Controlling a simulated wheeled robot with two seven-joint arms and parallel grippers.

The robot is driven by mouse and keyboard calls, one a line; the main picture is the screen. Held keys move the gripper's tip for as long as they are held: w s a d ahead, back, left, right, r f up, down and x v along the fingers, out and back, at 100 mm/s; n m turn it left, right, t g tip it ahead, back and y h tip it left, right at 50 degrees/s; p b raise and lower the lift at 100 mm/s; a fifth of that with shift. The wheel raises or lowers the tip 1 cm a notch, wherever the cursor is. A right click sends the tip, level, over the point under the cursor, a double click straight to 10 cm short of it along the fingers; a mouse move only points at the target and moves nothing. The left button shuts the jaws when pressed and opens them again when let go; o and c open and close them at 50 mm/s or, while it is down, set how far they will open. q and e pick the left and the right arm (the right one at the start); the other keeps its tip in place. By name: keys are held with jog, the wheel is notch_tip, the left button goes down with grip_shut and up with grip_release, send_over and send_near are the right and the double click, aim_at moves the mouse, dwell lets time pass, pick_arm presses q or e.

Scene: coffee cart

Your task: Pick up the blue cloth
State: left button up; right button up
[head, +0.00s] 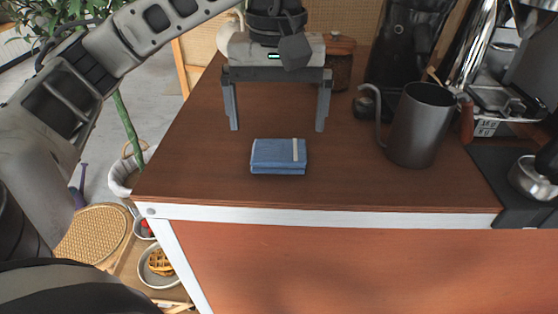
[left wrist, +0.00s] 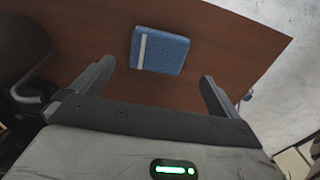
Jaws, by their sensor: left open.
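The blue cloth (head: 275,157) lies folded flat on the brown cart top, near its front edge, with a pale stripe on its right part. My left gripper (head: 277,128) is open and empty, its fingers pointing down on either side beyond the cloth in the head view. In the left wrist view the cloth (left wrist: 168,52) lies past the open fingertips (left wrist: 158,75), roughly between their lines and apart from them. My right gripper is not in view.
A dark grey kettle (head: 419,125) stands to the right of the cloth. Behind it are a black grinder (head: 405,45) and a brown-lidded jar (head: 338,65). An espresso machine (head: 510,80) is at far right. The cart top (head: 190,165) is clear around the cloth.

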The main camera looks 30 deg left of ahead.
aim_at(279, 149)
pick_arm(q)
jog(key=shift+d+f, duration=0.2)
jog(key=shift+f, duration=2.55)
jog(key=c, duration=1)
